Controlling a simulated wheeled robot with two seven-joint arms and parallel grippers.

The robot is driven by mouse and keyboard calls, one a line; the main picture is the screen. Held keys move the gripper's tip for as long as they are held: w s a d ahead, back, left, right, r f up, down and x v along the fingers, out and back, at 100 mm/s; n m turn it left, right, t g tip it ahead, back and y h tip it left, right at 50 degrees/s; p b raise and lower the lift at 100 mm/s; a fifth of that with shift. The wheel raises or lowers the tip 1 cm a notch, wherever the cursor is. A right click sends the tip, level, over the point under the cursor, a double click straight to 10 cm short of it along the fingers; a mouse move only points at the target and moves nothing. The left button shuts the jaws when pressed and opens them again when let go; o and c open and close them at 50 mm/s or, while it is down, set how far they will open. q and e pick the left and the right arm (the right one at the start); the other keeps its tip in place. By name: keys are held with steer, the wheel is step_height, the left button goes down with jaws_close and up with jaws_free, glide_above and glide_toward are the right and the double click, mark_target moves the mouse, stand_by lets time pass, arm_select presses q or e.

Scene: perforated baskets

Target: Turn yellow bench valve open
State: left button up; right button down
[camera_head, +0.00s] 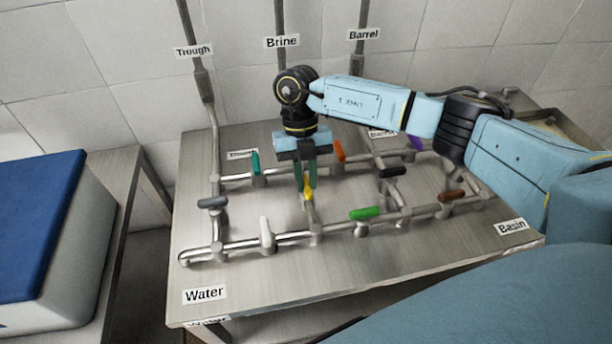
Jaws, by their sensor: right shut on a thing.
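The yellow valve handle (308,194) sits on a short cross pipe between the front and back pipe runs on the steel bench (400,262). My right gripper (307,188) comes down over it from above, with its green fingers on either side of the handle, shut on it. The fingers hide part of the handle. The part that shows points roughly along the short cross pipe. My left gripper is not in view.
Near the yellow handle are teal (255,163), orange (339,151), white (266,233), green (366,214), grey (213,202), black (391,172) and brown (452,196) handles. A blue-lidded box (40,215) stands at left. The bench front is clear.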

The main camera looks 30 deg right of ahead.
steer(key=shift+r, duration=0.1)
steer(key=c, duration=1.4)
jaws_free()
steer(key=b+v, duration=0.1)
steer(key=v, duration=1.2)
steer(key=shift+r, duration=0.15)
